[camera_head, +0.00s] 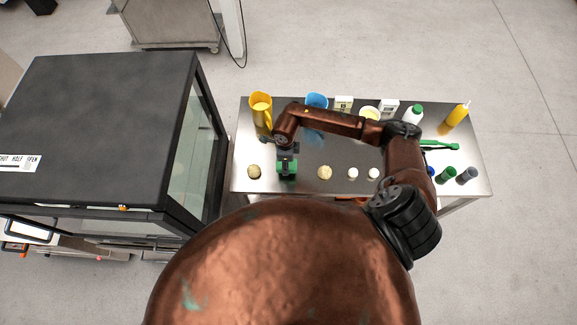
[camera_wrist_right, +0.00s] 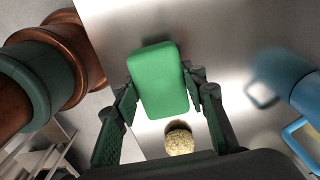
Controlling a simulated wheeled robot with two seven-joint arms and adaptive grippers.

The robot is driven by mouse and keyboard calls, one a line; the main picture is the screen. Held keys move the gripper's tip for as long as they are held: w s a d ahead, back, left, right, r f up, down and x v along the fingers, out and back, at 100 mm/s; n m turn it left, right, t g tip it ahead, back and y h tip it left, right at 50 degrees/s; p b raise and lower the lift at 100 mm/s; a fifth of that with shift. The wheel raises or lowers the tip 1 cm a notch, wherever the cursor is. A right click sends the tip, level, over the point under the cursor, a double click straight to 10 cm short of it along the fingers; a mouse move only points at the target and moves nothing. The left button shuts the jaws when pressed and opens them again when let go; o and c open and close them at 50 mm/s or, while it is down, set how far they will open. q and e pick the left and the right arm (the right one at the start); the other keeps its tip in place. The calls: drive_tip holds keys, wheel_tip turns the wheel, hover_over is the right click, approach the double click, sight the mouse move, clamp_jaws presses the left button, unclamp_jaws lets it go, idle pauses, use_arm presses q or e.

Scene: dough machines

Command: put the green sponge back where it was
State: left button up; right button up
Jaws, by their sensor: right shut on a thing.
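The green sponge (camera_wrist_right: 159,78) is a rounded block held between the two fingers of my right gripper (camera_wrist_right: 160,92) in the right wrist view. In the head view the sponge (camera_head: 287,167) shows at the left part of the metal table, under my right gripper (camera_head: 287,158). The gripper is shut on it. I cannot tell whether the sponge touches the table. My left gripper is not in view.
On the steel table (camera_head: 240,150), a tan ball (camera_head: 254,172) lies left of the sponge and another (camera_head: 325,173) right. A yellow jug (camera_head: 260,110), a blue jug (camera_head: 317,101) and bottles stand behind. A large dark machine (camera_head: 110,120) is left.

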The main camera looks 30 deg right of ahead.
drive_tip(key=shift+s+d+f, duration=0.15)
drive_tip(key=shift+s+d, duration=0.05)
drive_tip(key=shift+d, duration=0.05)
drive_tip(key=shift+d+f, duration=0.2)
drive_tip(key=shift+f, duration=0.1)
drive_tip(key=f, duration=0.1)
drive_tip(key=f+p, duration=0.1)
drive_tip(key=f, duration=0.1)
drive_tip(key=shift+d+f, duration=0.2)
drive_tip(key=shift+f, duration=0.05)
drive_tip(key=o, duration=0.9)
drive_tip(key=shift+f, duration=0.1)
drive_tip(key=shift+o, duration=1.4)
wheel_tip(320, 180, up, 12)
drive_tip(key=shift+r+b, duration=0.1)
drive_tip(key=shift+b, duration=0.8)
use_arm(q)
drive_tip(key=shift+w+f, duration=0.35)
